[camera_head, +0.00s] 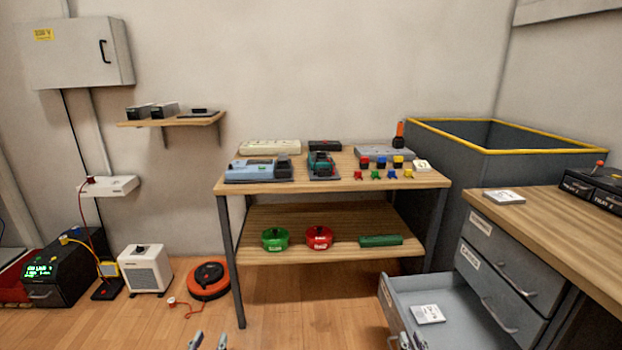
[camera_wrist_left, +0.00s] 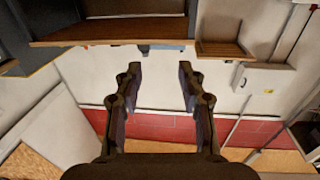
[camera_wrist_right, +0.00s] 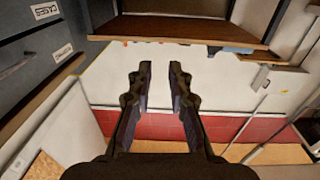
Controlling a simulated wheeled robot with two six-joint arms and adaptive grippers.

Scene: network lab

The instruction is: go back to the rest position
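My left gripper (camera_head: 208,341) shows only its fingertips at the bottom edge of the head view, in front of the wooden workbench. In the left wrist view (camera_wrist_left: 158,75) its fingers stand wide apart with nothing between them. My right gripper (camera_head: 411,341) shows its fingertips at the bottom of the head view, by the open drawer (camera_head: 462,290). In the right wrist view (camera_wrist_right: 161,75) its fingers are apart by a narrower gap, also empty. I cannot tell how far the right fingertips are from the drawer.
The workbench (camera_head: 335,215) holds devices and small coloured parts, with green and red round containers on its lower shelf. A grey bin (camera_head: 500,135) and a drawer cabinet (camera_head: 560,230) stand right. A white box (camera_head: 145,270) and orange reel (camera_head: 208,279) stand on the floor left.

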